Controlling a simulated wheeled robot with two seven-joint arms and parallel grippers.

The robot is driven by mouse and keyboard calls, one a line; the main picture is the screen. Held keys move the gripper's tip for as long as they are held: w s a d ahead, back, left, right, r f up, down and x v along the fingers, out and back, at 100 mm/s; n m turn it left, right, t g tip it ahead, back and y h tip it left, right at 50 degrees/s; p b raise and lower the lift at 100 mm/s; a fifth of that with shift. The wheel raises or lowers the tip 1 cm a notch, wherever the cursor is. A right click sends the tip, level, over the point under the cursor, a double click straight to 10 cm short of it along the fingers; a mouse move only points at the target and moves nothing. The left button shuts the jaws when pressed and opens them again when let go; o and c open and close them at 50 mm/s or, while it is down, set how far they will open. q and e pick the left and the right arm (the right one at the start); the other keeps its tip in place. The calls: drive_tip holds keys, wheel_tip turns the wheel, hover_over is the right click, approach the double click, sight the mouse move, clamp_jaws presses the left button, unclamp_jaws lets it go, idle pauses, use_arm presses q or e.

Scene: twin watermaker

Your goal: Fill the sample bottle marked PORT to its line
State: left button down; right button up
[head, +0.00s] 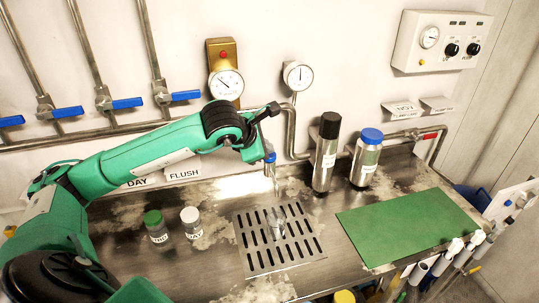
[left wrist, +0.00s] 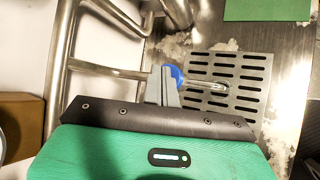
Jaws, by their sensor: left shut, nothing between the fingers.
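My left gripper (head: 259,150) is shut and empty, its fingertips close against the blue-topped spout tap (head: 270,158). In the left wrist view the grey fingertips (left wrist: 169,92) meet the blue tap part (left wrist: 174,75); I cannot tell whether they press on it. Below the spout, a small clear shape (head: 277,217) shows on the slotted drain grate (head: 250,255); whether it is a bottle or water is unclear. A green-capped bottle (head: 156,227) and a white-capped bottle (head: 191,222) stand left of the grate, their labels hard to read. I cannot make out a PORT label.
Two steel flasks, one black-capped (head: 325,150) and one blue-capped (head: 366,158), stand behind the grate. A bare green mat (head: 408,228) lies at right. Pipes with blue-handled valves (head: 128,103) and gauges line the wall. A control box (head: 440,40) hangs at upper right.

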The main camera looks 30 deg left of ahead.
use_arm(q)
drive_tip(key=shift+f+b, duration=0.35)
drive_tip(key=shift+b, duration=0.05)
drive_tip(key=shift+r, duration=0.15)
idle(5.9)
drive_tip(key=shift+r+p, duration=0.3)
drive_tip(key=shift+r, duration=0.55)
drive_tip(key=shift+r+p, duration=1.1)
drive_tip(key=shift+r, duration=1.4)
